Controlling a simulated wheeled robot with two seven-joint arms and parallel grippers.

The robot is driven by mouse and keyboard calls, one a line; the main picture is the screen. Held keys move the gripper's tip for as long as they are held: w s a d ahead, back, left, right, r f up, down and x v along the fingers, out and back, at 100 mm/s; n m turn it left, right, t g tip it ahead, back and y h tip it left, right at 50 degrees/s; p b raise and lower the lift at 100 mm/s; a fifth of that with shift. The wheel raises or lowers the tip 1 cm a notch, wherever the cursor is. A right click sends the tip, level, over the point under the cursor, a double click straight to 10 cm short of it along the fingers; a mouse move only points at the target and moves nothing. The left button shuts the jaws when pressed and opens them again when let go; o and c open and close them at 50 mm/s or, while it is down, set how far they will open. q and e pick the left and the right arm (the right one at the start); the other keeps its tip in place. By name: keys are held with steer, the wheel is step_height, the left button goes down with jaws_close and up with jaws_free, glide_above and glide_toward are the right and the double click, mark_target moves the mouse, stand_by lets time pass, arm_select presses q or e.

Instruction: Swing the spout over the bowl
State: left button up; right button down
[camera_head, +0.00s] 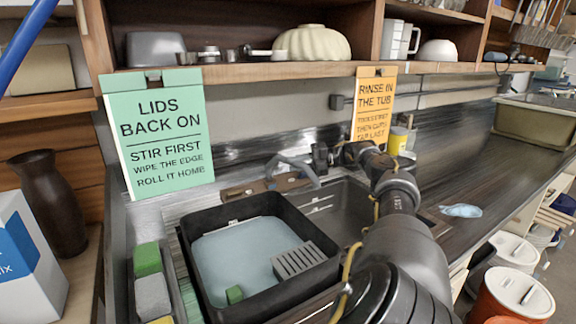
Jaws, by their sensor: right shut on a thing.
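The grey curved spout (297,164) stands behind the sink, on a wooden-looking ledge. My right arm reaches in from the lower right and hides the right part of the bowl. A black tub (325,240) of pale water sits to the left of the open bowl. My left gripper is out of view.
In the tub are a grey slotted block (299,261) and a green sponge (234,294). A caddy of sponges (150,290) stands left. A green sign (160,135) and an orange sign (373,105) hang behind. A blue cloth (461,211) lies on the right counter.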

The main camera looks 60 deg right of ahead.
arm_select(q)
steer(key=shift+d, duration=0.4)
arm_select(e)
steer(key=c, duration=1.3)
jaws_free()
steer(key=shift+w, duration=0.1)
steer(key=shift+o, duration=0.2)
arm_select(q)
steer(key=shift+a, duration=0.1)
arm_select(e)
steer(key=shift+s+d+f, duration=0.1)
steer(key=shift+s+d, duration=0.05)
steer(key=shift+s, duration=0.15)
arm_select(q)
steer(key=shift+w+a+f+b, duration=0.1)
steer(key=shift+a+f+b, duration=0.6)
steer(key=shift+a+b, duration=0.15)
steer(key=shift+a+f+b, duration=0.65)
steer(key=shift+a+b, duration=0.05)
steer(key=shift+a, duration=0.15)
arm_select(e)
steer(key=v, duration=0.7)
